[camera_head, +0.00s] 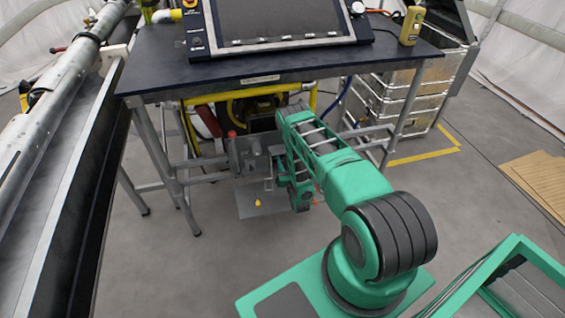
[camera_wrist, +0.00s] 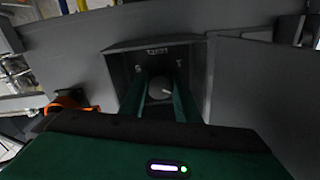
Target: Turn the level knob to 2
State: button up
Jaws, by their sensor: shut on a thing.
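The level knob (camera_wrist: 160,88) is a round, pale grey knob in a recessed dark box on a grey panel, seen in the wrist view. A light pointer line shows on its face. Small light markings stand around it on the recess, too blurred to read surely. My gripper (camera_wrist: 162,92) reaches into the recess, with one green finger on each side of the knob, shut on it. In the head view the grey panel (camera_head: 246,160) stands under the table, and my green arm reaches to it. The knob itself is hidden there.
An orange-red part (camera_wrist: 66,104) sticks out left of the recess. A dark table (camera_head: 150,62) stands above the panel, with a screen device (camera_head: 280,18) and a yellow handheld device (camera_head: 411,26) on top. A small orange piece (camera_head: 258,203) shows at the panel's lower part.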

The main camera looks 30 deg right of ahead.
jog(key=o, duration=1)
jog(key=shift+a+f, duration=0.15)
jog(key=v, duration=1)
jog(key=shift+s, duration=0.4)
